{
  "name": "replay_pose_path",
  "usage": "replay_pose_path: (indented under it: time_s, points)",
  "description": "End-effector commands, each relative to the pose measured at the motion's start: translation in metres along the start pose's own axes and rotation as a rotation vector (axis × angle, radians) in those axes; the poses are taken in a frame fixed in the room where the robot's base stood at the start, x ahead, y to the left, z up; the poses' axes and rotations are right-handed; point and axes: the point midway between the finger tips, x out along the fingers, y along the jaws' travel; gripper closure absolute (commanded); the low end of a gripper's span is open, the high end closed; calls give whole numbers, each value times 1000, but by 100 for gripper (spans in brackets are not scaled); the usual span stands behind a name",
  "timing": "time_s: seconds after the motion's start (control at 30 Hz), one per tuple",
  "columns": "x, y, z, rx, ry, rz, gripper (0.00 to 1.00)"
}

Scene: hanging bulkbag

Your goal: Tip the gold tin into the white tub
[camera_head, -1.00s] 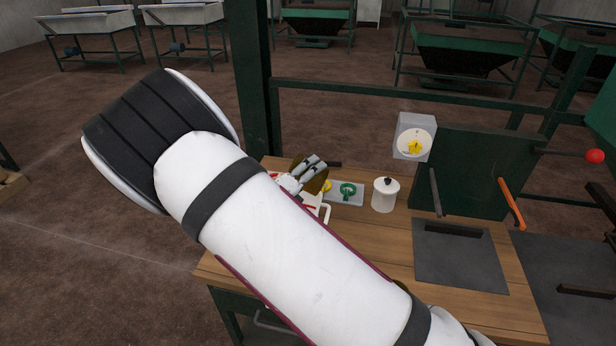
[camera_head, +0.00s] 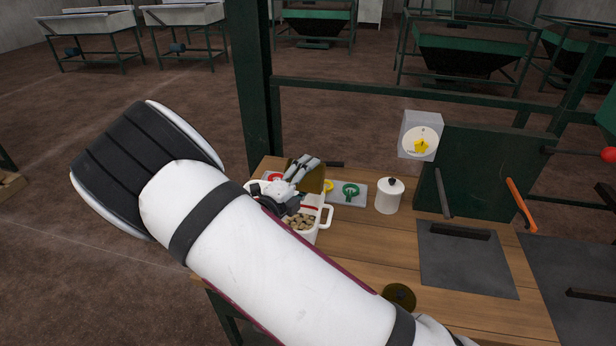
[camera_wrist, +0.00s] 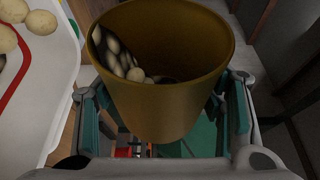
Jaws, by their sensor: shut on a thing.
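The gold tin (camera_wrist: 165,95) is held between the fingers of my gripper (camera_wrist: 166,112) in the wrist view. Its mouth is open to the camera, and several pale round pieces lie inside it. In the head view the tin (camera_head: 315,180) is partly hidden behind my gripper (camera_head: 303,170), above the back of the white tub. The tub (camera_head: 325,218) stands on the wooden table, partly covered by my arm, with brownish pieces inside. In the wrist view the tub's white rim (camera_wrist: 72,60) is to the left of the tin. The tin's exact tilt is unclear.
A white lidded pot (camera_head: 389,197) stands right of the tub. A grey plate with coloured rings (camera_head: 350,190) lies behind the tub. A gold disc (camera_head: 399,297) lies near the table front, beside my arm. A dark green upright post (camera_head: 257,90) rises behind.

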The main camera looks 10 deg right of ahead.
Motion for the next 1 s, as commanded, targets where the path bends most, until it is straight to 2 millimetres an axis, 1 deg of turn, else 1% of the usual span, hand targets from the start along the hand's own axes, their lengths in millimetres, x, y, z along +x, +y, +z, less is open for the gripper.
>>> replay_pose_path:
  time_s: [0.7, 0.8, 1.0]
  points:
    - [-14, -13, 10, -274, -2, -116, 85]
    - [-14, -14, 11, -295, -1, -125, 85]
    - [-14, -14, 10, -281, 0, -118, 85]
